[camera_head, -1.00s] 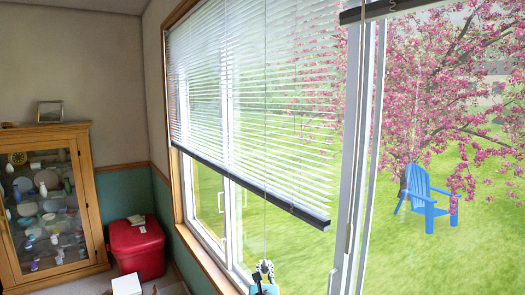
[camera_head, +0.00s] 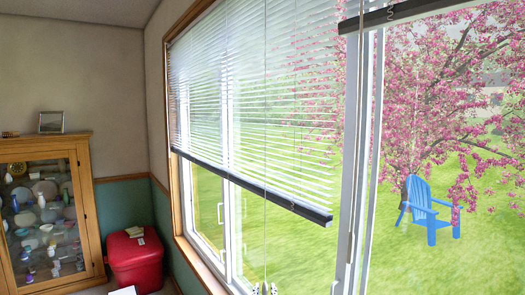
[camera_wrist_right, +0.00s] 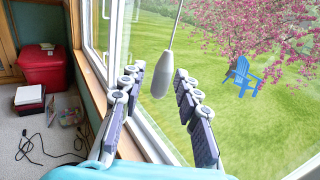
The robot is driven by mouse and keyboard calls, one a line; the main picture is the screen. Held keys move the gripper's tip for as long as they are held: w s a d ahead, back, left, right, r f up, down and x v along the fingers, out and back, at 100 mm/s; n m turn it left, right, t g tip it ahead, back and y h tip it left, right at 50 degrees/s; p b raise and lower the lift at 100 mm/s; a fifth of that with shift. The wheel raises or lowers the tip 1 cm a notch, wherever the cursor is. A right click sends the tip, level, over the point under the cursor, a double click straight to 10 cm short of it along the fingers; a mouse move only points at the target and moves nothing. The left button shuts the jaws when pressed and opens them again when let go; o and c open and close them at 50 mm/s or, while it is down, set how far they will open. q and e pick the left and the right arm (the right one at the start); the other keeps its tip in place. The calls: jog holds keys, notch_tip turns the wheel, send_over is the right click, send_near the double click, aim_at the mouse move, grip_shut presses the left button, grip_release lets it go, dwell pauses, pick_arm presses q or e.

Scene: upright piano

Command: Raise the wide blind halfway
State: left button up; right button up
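The wide blind (camera_head: 262,85) hangs over the large window with its slats down and part of the glass bare below its dark bottom rail (camera_head: 250,187). Its thin cord (camera_head: 265,225) hangs in front of the window. My right gripper (camera_head: 265,288) shows only its fingertips at the bottom edge of the head view. In the right wrist view my right gripper (camera_wrist_right: 159,72) has its fingers apart, with the cord's white pull (camera_wrist_right: 160,82) between them in the picture. I cannot tell whether a finger touches it. My left gripper is out of view.
A narrower raised blind (camera_head: 430,10) hangs at right. A wooden glass cabinet (camera_head: 85,200) and a red bin (camera_head: 135,262) stand at left. In the right wrist view, a box (camera_wrist_right: 30,97) and a dark cable (camera_wrist_right: 38,150) lie on the floor beside the wall.

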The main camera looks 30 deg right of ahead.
dwell(0.3)
jog(key=shift+v, duration=2.5)
jog(key=s+a+f+m+g+y, duration=0.2)
jog(key=s+a+f+m+g, duration=0.15)
jog(key=s+m, duration=0.5)
jog(key=s+a+f+m+g+y, duration=0.15)
jog(key=s+a+m, duration=0.25)
jog(key=s+m, duration=0.45)
jog(key=s+a+f+m+g+y, duration=0.2)
jog(key=s+a+m+y, duration=0.4)
jog(key=a+m, duration=0.6)
jog(key=shift+s+f+m+g, duration=0.35)
jog(key=shift+s+g, duration=0.25)
jog(key=shift+s, duration=0.6)
